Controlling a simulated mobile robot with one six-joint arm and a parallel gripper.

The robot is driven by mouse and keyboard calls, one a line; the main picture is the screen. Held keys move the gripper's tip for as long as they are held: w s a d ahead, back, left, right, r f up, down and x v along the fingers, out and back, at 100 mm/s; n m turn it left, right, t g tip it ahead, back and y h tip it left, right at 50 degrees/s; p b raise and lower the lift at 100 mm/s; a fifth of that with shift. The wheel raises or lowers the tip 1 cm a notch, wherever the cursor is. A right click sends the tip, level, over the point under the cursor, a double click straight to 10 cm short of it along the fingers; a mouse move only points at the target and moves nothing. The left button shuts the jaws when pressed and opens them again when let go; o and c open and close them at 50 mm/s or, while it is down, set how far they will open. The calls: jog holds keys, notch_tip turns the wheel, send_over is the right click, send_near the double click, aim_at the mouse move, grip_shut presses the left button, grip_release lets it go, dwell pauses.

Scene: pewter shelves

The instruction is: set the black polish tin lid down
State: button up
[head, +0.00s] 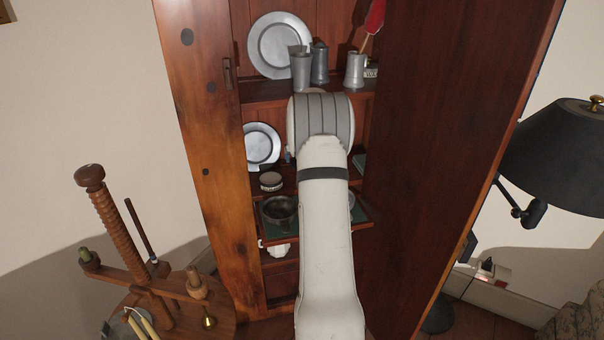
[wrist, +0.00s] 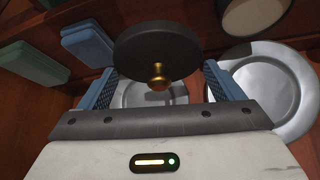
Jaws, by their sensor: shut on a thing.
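In the wrist view, the black polish tin lid (wrist: 156,46) is a round dark disc with a small brass knob in its middle. My gripper (wrist: 160,72) has its two blue fingers at opposite sides of the lid's rim and is shut on it. The knob side faces the wrist camera. The lid looks held up in front of pewter plates, and I cannot tell its height above any surface. In the head view, my arm hides the lid and most of my gripper.
Pewter plates (wrist: 265,90) lie behind the lid. A small round tin (head: 270,181) stands on the middle shelf. Below it, a green-lined tray holds a pewter bowl (head: 280,208). Cabinet sides bound the space.

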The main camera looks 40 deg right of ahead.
notch_tip(320, 180, down, 2)
jog(key=shift+w+f, duration=0.1)
jog(key=shift+f, duration=0.05)
jog(key=shift+w+f+b, duration=0.15)
jog(key=shift+f+b, duration=0.35)
jog(key=shift+f, duration=1.95)
jog(key=o, duration=0.8)
jog(key=shift+c, duration=0.2)
jog(key=shift+d, duration=0.1)
jog(key=shift+r, duration=0.2)
jog(key=p+v, duration=0.1)
jog(key=v, duration=1.1)
jog(key=shift+w, duration=0.1)
